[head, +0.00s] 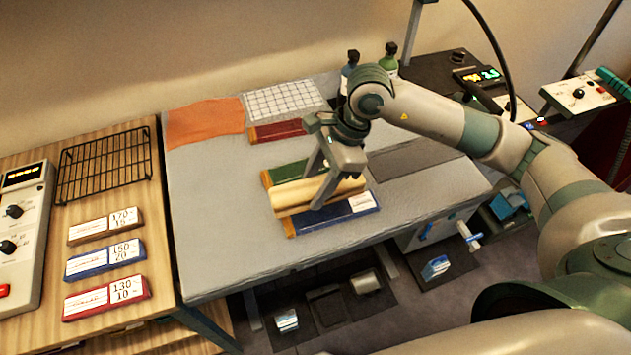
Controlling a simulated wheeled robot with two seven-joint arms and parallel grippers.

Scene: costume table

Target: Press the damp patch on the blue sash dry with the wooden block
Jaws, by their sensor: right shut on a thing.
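The wooden block (292,201) is pale tan and lies lengthwise in the jaws of my right gripper (315,188), which is shut on it from above. The block is at or just above the blue sash (330,221) and covers its far side; I cannot tell whether they touch. The sash is a folded strip with a yellowish left end and a white label (362,202) at the right. No damp patch shows; the block may hide it. My left gripper is out of view.
A green strip (287,171) lies just behind the block, and a red strip (279,131) farther back. Orange cloth (203,122) and a white grid sheet (284,100) lie at the back of the grey table (220,230). Two bottles stand behind my right arm. The table's front left is clear.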

